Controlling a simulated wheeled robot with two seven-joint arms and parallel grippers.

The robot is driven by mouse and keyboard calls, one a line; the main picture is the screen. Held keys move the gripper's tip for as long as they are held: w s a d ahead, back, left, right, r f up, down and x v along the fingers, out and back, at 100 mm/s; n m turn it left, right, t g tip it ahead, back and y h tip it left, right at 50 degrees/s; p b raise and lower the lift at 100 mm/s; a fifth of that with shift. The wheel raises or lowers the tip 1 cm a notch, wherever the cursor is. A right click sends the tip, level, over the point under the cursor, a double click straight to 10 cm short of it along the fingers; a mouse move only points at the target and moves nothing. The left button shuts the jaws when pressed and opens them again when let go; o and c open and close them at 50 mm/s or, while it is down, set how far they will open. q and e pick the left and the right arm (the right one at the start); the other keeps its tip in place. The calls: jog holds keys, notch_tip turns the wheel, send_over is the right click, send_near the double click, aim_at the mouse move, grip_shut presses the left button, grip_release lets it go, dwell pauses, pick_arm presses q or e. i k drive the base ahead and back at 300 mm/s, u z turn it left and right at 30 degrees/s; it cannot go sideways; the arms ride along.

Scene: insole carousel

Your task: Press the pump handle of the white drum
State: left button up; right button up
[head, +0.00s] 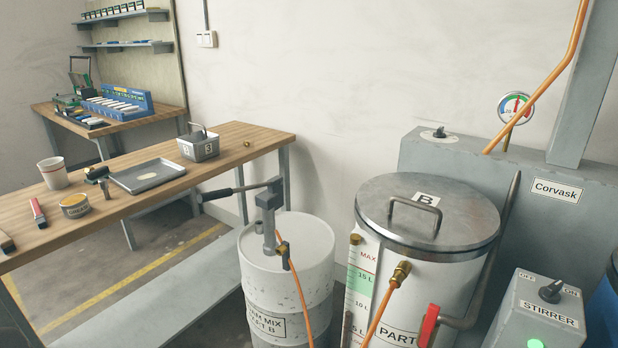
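The white drum (293,288) stands on the floor at the lower middle of the head view, with a label on its front that is partly cut off. A grey pump (268,215) rises from its lid. The pump handle (236,190) sticks out to the left from the top of the pump, roughly level, with a dark grip at its outer end. An orange hose (301,300) runs down from the pump spout across the drum's front. Neither of my grippers is in view, and nothing touches the handle.
A steel tank (428,215) marked B stands close on the drum's right, with a red-handled valve (429,325). A grey stirrer box (535,312) is at the lower right. A wooden bench (240,143) with a tray (148,176) and cup (53,173) lies left, near the handle.

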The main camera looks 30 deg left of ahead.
aim_at(214, 195)
jog(key=u, duration=1.55)
